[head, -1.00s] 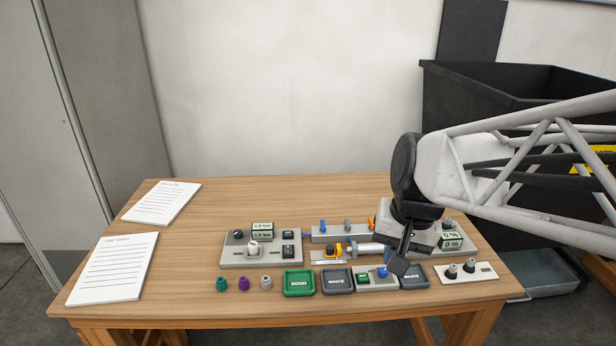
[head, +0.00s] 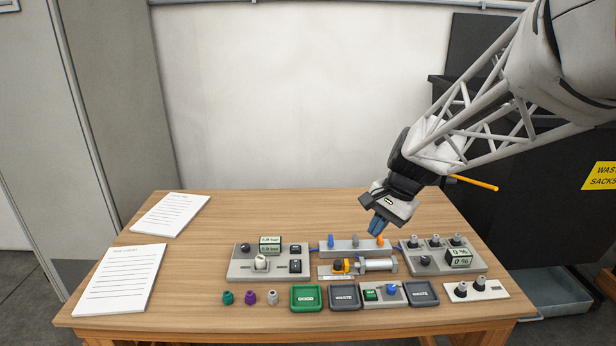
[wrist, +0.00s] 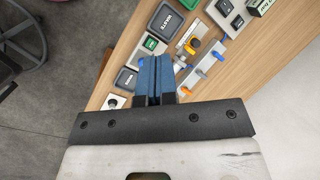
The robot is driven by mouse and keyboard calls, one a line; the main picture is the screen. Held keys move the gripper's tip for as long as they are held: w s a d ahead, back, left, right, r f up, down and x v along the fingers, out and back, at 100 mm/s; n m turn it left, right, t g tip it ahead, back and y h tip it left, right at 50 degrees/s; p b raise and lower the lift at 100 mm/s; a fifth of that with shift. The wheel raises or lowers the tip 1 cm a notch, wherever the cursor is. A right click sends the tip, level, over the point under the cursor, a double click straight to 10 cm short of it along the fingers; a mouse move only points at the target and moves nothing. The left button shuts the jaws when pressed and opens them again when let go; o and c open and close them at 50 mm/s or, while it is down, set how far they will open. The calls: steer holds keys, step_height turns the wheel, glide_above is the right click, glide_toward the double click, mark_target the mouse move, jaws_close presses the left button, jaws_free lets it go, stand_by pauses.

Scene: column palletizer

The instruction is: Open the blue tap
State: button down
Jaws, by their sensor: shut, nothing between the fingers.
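A grey bar (head: 346,251) at the back of the kit carries three taps. The blue tap (head: 331,241) is at its left end, its handle upright in the head view. A grey tap (head: 355,241) is in the middle and an orange tap (head: 380,241) at the right end. In the wrist view the blue tap (wrist: 218,56) is the farthest of the three. My gripper (head: 375,232) has blue fingers, shut and empty, pointing down by the orange tap, to the right of the blue tap. The fingers also show in the wrist view (wrist: 154,65); whether they touch anything is unclear.
A block with a blue knob (head: 392,288) and green button stands in front, between two dark waste trays. A green tray (head: 309,298), a gauge panel (head: 270,262) and a percent-display panel (head: 440,256) surround the bar. The table behind is clear.

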steer(key=w+d+f+m+y, duration=0.1)
steer(key=w+f+m+y, duration=0.4)
steer(key=w, duration=1)
steer(key=m, duration=0.5)
glide_toward(331, 241)
steer(key=d, duration=0.1)
steer(key=d+r, duration=0.1)
steer(key=d, duration=0.1)
steer(key=shift+w+d, duration=0.15)
steer(key=shift+d, duration=0.05)
steer(key=shift+x, duration=4.95)
